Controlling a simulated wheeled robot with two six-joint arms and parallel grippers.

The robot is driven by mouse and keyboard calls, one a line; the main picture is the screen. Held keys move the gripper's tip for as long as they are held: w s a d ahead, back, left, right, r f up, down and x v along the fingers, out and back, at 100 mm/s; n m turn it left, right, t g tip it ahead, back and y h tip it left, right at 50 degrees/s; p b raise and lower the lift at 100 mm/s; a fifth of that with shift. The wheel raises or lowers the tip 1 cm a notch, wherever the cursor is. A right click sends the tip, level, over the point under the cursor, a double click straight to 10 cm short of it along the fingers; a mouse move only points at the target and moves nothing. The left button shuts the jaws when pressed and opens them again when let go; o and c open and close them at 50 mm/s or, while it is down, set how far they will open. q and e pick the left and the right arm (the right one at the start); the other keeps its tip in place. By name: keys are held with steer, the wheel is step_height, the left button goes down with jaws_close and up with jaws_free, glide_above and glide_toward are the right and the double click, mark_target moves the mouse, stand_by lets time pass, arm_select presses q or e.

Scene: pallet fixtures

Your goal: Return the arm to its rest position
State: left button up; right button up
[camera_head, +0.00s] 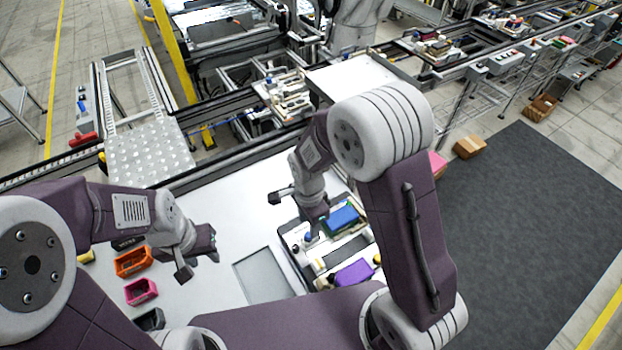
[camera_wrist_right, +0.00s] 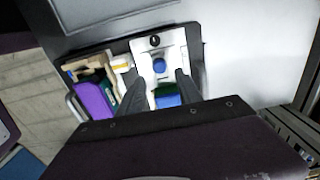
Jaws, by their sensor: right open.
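My right gripper (camera_head: 293,212) hangs over the pallet fixture (camera_head: 303,262) on the white table. In the right wrist view its two dark fingers (camera_wrist_right: 160,88) are apart, with no object gripped. A blue round knob (camera_wrist_right: 159,65) and a blue-green block (camera_wrist_right: 167,96) show below, between the fingers. My left gripper (camera_head: 198,266) is over the left part of the table, its fingers apart and empty. My right forearm hides part of the fixture's right side in the head view.
The fixture holds a blue block (camera_head: 342,218) and a purple block (camera_head: 354,273). An orange bin (camera_head: 133,262) and a pink bin (camera_head: 141,291) stand at the table's left. A grey rectangular plate (camera_head: 263,277) lies mid-table. Conveyors run behind; a dark mat (camera_head: 530,210) covers the right floor.

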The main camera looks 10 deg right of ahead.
steer(key=d+r+t+b, duration=0.2)
steer(key=d+r, duration=0.2)
steer(key=d, duration=0.3)
steer(key=s+d+n, duration=0.2)
steer(key=s+n, duration=0.5)
steer(key=n, duration=0.6)
steer(key=shift+s+d+f+n+g+b, duration=0.15)
steer(key=shift+d+f+n+g+b, duration=0.15)
steer(key=shift+d+f+n+g, duration=0.1)
steer(key=shift+s, duration=0.1)
